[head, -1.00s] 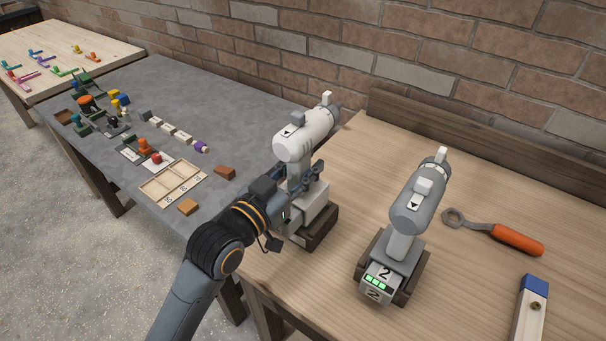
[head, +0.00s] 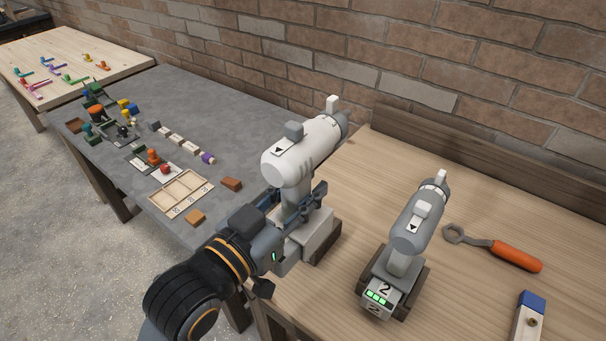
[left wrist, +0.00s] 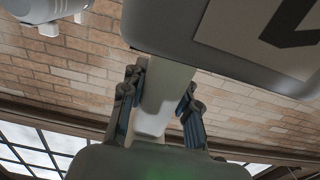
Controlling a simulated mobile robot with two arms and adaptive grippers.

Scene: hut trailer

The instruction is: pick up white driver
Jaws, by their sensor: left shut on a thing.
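The white driver (head: 300,155) stands upright at the left end of the wooden bench. My left gripper (head: 297,206) is shut around its handle, just above the grey battery base (head: 308,232). A dark holder (head: 328,246) shows beside and below the base; the base looks slightly raised from it, but the contact is partly hidden. In the left wrist view the handle (left wrist: 167,82) is between the two fingers (left wrist: 158,103), and the base (left wrist: 225,30) with a large dark mark fills the top right. My right gripper is out of view.
A grey driver (head: 416,220) marked 2 stands in its own dark holder to the right. An orange-handled wrench (head: 515,255) and a blue-ended block (head: 528,315) lie farther right. A grey table (head: 235,120) with small parts is at left. A brick wall is behind.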

